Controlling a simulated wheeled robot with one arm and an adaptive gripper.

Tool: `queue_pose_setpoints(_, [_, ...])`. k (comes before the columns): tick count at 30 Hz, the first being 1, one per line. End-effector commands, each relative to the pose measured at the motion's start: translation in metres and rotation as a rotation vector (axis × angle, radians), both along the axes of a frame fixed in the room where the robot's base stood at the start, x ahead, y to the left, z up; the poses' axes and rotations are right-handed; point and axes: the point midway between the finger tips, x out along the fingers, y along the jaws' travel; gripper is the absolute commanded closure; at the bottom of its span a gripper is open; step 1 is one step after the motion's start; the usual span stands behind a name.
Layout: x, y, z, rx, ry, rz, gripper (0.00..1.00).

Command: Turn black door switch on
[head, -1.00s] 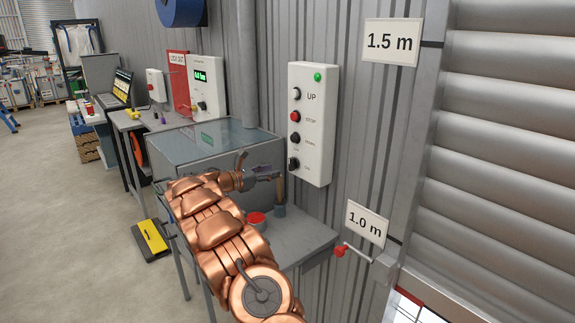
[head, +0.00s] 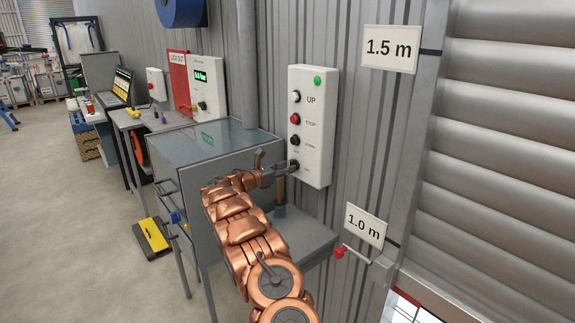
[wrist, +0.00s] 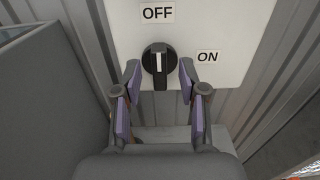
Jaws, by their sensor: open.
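The black door switch (wrist: 158,66) is a round rotary knob on a white panel, with a white line on its handle. My gripper (wrist: 158,80) is open, one finger on each side of the knob's lower handle, with gaps visible. In the head view my gripper (head: 290,166) is at the bottom of the white control box (head: 318,110), covering part of the switch.
Above the switch are the UP (head: 295,97), STOP (head: 295,119) and a further black button (head: 295,141). A glass-topped grey cabinet (head: 205,145) stands left of my arm. A grey table (head: 305,238) lies below, and a red-handled lever (head: 340,252) juts out at right.

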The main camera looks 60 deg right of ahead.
Motion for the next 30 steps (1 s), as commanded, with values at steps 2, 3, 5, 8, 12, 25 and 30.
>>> queue_pose_setpoints(2, [-0.0016, -0.0058, 0.0013, 0.000, 0.000, 0.000, 0.58])
queue_pose_setpoints(3, [-0.0019, -0.0074, 0.0014, 0.000, -0.001, 0.001, 0.58])
queue_pose_setpoints(5, [-0.0020, -0.0087, 0.0014, 0.000, -0.001, 0.001, 0.58])
queue_pose_setpoints(8, [-0.0021, -0.0089, 0.0010, 0.000, -0.001, 0.002, 0.58])
queue_pose_setpoints(12, [-0.0022, -0.0088, 0.0010, -0.001, -0.002, 0.001, 0.62])
queue_pose_setpoints(25, [-0.0021, -0.0087, 0.0006, -0.001, -0.002, 0.001, 1.00])
queue_pose_setpoints(30, [-0.0022, -0.0104, 0.0008, -0.001, -0.003, 0.001, 1.00])
